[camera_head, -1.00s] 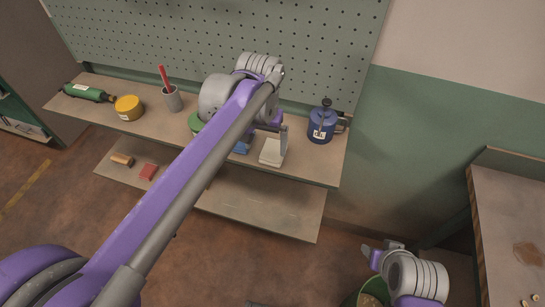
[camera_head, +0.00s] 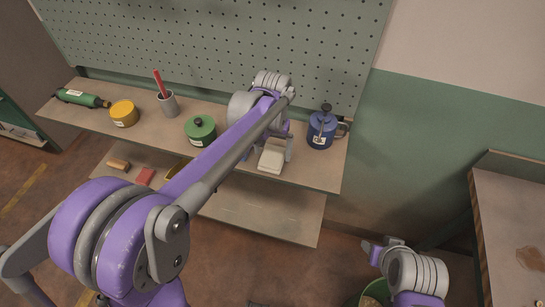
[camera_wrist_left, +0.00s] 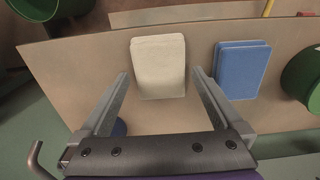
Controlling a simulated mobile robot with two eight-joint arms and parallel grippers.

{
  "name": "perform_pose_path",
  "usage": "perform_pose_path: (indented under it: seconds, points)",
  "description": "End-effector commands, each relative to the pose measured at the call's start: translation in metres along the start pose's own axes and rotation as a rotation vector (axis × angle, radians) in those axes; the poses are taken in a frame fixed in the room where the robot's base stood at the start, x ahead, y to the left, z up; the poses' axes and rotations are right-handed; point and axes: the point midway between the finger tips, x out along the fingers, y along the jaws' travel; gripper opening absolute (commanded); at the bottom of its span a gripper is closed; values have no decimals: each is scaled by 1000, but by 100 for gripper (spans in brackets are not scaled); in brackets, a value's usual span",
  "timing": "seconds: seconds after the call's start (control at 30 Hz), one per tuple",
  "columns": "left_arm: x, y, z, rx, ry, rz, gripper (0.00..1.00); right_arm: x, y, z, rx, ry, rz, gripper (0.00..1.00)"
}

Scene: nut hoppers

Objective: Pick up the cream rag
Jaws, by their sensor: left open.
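The cream rag (camera_head: 271,160) is a folded pale block lying flat on the upper shelf board, near its front edge. In the left wrist view the cream rag (camera_wrist_left: 158,62) lies ahead of my left gripper (camera_wrist_left: 160,74), whose open fingers flank its near end with a gap on both sides. In the head view my left gripper (camera_head: 284,146) is over the shelf right by the rag; the arm hides part of it. My right gripper (camera_head: 374,250) is low at the lower right, far from the rag; its jaw opening is unclear.
A folded blue rag (camera_wrist_left: 241,67) lies beside the cream one. A green pot (camera_head: 200,130), a yellow tin (camera_head: 124,113), a grey cup (camera_head: 168,104) and a blue jug (camera_head: 321,130) share the shelf (camera_head: 318,172). A pegboard (camera_head: 210,50) rises behind.

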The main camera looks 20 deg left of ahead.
Motion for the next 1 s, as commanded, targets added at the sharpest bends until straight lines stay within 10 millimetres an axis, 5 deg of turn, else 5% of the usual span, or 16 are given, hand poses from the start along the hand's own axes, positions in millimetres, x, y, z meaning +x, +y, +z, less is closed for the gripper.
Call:
perform_pose_path:
  seconds: [0.37, 0.73, 1.0]
  points:
    - [13, 0, 0, 0, 0, 0, 98, 1, 0, 1, 0, -1, 0, 50]
    - [12, 0, 0, 0, 0, 0, 32, 1, 0, 1, 0, -1, 0, 50]
    - [10, 0, 0, 0, 0, 0, 29, 0, 0, 0, 0, 0, 0, 50]
